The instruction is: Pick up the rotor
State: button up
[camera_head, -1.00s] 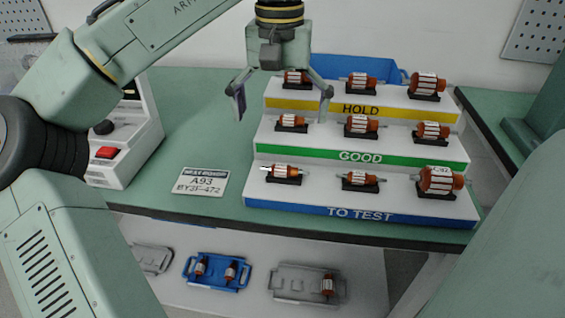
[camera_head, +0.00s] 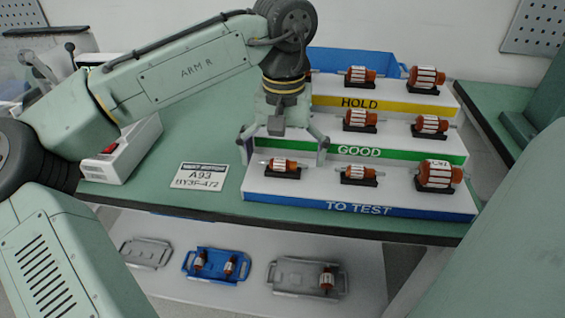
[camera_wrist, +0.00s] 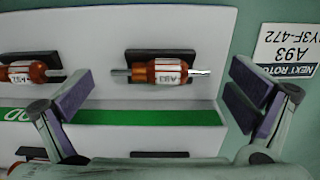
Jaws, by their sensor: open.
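A stepped white stand holds orange and white rotors on black cradles. The front-left rotor (camera_head: 283,166) lies on the TO TEST step; in the wrist view the same rotor (camera_wrist: 168,72) has a label that appears to read A93. My gripper (camera_head: 283,158) is open and empty, its fingers spread to either side over this rotor. In the wrist view my gripper (camera_wrist: 165,95) has its fingertips apart with the rotor beyond the gap. Neither finger visibly touches it. The sign (camera_head: 199,176) on the table reads A93 and BY3F-472.
The middle rotor (camera_head: 359,174) and a larger right rotor (camera_head: 439,175) share the TO TEST step. More rotors stand on the GOOD and HOLD steps, partly hidden by my arm. A blue bin (camera_head: 370,60) is behind. Trays with rotors lie below the table.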

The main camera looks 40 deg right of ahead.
aim_at(284, 160)
jog(key=c, duration=1.7)
jog(key=shift+r, duration=0.1)
jog(key=shift+r, duration=0.55)
notch_tip(284, 160, up, 2)
jog(key=shift+r, duration=0.15)
jog(key=s+a+b, duration=0.1)
jog(key=s+a, duration=0.2)
jog(key=a, duration=0.1)
jog(key=s+a+r, duration=0.1)
jog(key=s+a, duration=0.3)
jog(key=s+a+b, duration=0.1)
jog(key=s+a, duration=0.2)
jog(key=a, duration=0.1)
jog(key=shift+s+a+r+b, duration=0.15)
jog(key=shift+r+b, duration=0.1)
jog(key=shift+b, duration=0.1)
jog(key=shift+r, duration=0.1)
notch_tip(284, 160, up, 5)
jog(key=p, duration=0.5)
